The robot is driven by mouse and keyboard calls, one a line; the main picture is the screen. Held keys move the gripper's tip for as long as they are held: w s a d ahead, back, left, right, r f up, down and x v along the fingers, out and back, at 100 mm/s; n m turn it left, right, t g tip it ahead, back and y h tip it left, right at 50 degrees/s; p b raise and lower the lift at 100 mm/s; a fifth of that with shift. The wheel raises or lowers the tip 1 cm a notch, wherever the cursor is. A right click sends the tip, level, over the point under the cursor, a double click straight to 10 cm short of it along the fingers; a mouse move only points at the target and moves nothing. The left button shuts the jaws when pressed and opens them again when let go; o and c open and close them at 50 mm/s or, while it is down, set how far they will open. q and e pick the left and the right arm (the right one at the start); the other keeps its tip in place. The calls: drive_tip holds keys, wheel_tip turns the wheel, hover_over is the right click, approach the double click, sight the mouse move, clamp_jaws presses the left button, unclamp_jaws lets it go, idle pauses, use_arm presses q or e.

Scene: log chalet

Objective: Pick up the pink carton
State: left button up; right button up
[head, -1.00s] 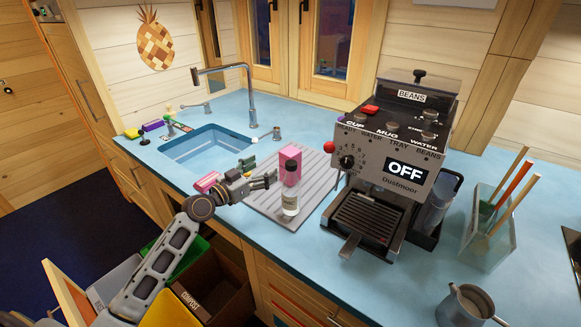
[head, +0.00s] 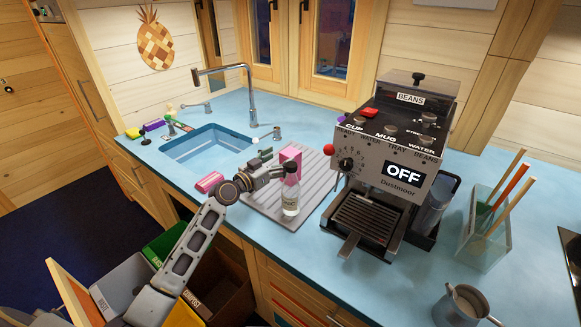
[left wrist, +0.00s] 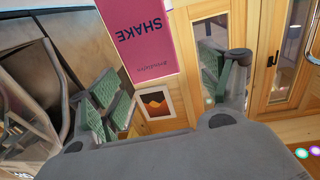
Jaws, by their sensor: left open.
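The pink carton (head: 291,153) stands on the grey ridged drain mat (head: 252,204), right of the sink. My left gripper (head: 274,174) is open, low over the mat, close to the carton's left front side and next to the bottle. In the left wrist view the carton (left wrist: 137,42) shows its "SHAKE" lettering upside down. It appears between the open fingers (left wrist: 170,85), nearer the left one. I cannot tell whether they touch it. My right gripper is not in view.
A coffee machine (head: 395,150) marked "OFF" stands right of the mat. A pink-topped item (head: 209,182) lies by the counter's front edge, beside my left wrist. The sink (head: 205,150) with its tap is at the left. Open bins (head: 165,245) are below the counter.

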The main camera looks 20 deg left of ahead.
sight(291, 152)
use_arm(q)
drive_tip(key=shift+w, duration=0.1)
drive_tip(key=shift+w+d+r, duration=0.1)
drive_tip(key=shift+w+d, duration=0.1)
drive_tip(key=shift+d, duration=0.05)
drive_tip(key=shift+w+d+p, duration=0.15)
drive_tip(key=shift+w+p, duration=0.1)
drive_tip(key=shift+p, duration=0.05)
drive_tip(key=shift+p+x, duration=0.5)
drive_tip(key=shift+x, duration=1.3)
drive_tip(key=shift+w+d, duration=0.1)
drive_tip(key=shift+d, duration=0.15)
drive_tip(key=c, duration=0.7)
drive_tip(key=shift+c, duration=1.3)
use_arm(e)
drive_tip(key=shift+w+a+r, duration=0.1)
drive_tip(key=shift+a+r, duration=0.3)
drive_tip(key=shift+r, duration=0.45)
